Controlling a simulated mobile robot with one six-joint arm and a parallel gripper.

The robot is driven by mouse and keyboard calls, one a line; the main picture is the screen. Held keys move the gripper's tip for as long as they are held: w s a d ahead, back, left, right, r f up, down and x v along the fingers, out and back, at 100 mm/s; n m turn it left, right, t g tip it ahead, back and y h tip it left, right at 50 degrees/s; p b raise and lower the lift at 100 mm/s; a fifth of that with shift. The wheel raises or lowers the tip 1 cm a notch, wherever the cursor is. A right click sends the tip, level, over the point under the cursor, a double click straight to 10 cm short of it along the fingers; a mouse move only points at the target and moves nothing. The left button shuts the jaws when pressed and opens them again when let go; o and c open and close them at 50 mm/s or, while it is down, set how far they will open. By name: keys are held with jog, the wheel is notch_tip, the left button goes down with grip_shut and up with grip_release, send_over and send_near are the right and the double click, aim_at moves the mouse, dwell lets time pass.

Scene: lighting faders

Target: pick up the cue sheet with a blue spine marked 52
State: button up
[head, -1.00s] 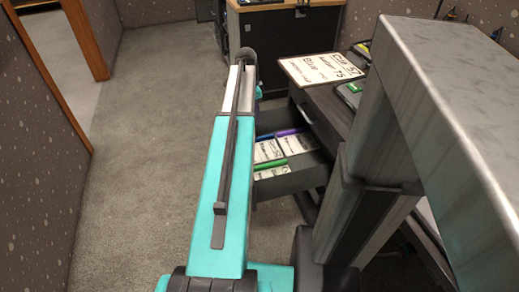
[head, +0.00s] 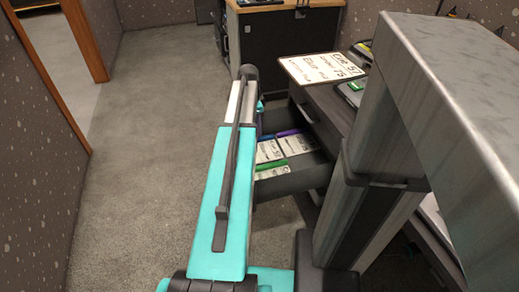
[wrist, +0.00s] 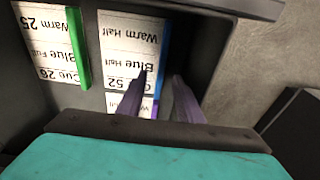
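The cue sheet marked 52 (wrist: 128,50) lies in the open drawer, with a blue spine along its right side in the wrist view. Its print appears upside down there. In the head view, a blue-spined sheet (head: 268,151) lies partly behind my arm. My gripper (wrist: 161,77) is open in the wrist view, with one finger on each side of the blue spine. It looks empty, and I cannot tell whether the fingers touch the sheet. The left finger covers part of the sheet's printed face. My arm hides the gripper in the head view.
A purple-spined sheet (head: 297,144) shares the drawer (head: 300,180). A printed card (head: 322,67) lies on the desk above. Open carpet (head: 145,130) lies left of my arm.

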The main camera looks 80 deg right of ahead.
aim_at(261, 149)
notch_tip(261, 149, down, 3)
jog(key=shift+w+f+b, duration=0.1)
jog(key=shift+f+b, duration=0.05)
jog(key=shift+b, duration=0.6)
jog(key=shift+f, duration=0.8)
grip_shut()
